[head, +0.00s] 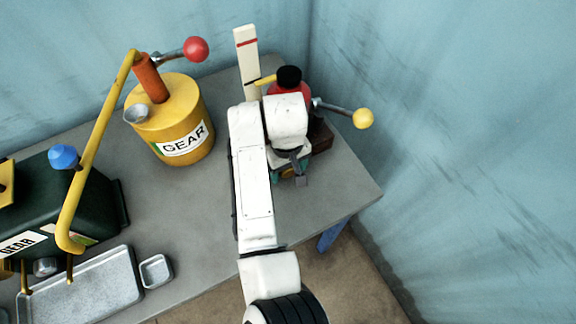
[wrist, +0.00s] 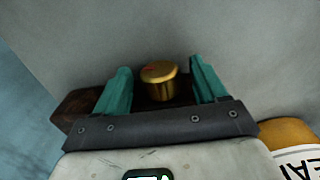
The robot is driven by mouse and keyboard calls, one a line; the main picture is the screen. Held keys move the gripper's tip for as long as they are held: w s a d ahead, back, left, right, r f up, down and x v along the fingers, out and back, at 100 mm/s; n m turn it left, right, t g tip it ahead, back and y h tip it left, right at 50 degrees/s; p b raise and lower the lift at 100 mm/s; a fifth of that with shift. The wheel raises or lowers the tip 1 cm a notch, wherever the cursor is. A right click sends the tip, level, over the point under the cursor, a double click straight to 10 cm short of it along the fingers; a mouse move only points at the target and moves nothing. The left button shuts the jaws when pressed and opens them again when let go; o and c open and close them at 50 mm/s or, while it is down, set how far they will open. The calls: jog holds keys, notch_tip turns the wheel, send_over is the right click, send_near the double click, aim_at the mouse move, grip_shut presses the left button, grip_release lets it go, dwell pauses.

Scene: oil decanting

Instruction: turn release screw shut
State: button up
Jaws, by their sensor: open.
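The release screw is a round brass knob (wrist: 159,82) with a red mark on its top, seen in the wrist view. It stands between the two teal fingers of my gripper (wrist: 162,88), with a visible gap on both sides. The fingers are open and do not touch it. In the head view my gripper (head: 288,172) is low at the right end of the table, mostly covered by my white arm. Behind it is a red body (head: 292,89) with a black cap (head: 288,77) and a lever ending in a yellow ball (head: 363,118).
A yellow GEAR can (head: 172,125) with a red-ball lever (head: 196,49) stands left of my arm. A dark green box (head: 70,205), a metal tray (head: 85,288) and a small dish (head: 156,271) are further left. Blue walls close the back and right.

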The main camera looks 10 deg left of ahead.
jog(key=shift+c, duration=0.2)
jog(key=c, duration=1)
jog(key=shift+s+t+h+p, duration=0.1)
jog(key=shift+t+h+p, duration=0.4)
jog(key=shift+h, duration=0.4)
jog(key=shift+a+t+h, duration=0.2)
jog(key=shift+t+h, duration=0.5)
jog(key=shift+h, duration=0.3)
jog(key=o, duration=1)
jog(key=shift+o, duration=0.2)
jog(key=shift+a, duration=0.1)
jog(key=b+v, duration=0.1)
jog(key=v, duration=0.9)
jog(key=shift+s+r, duration=0.2)
jog(key=shift+r, duration=0.1)
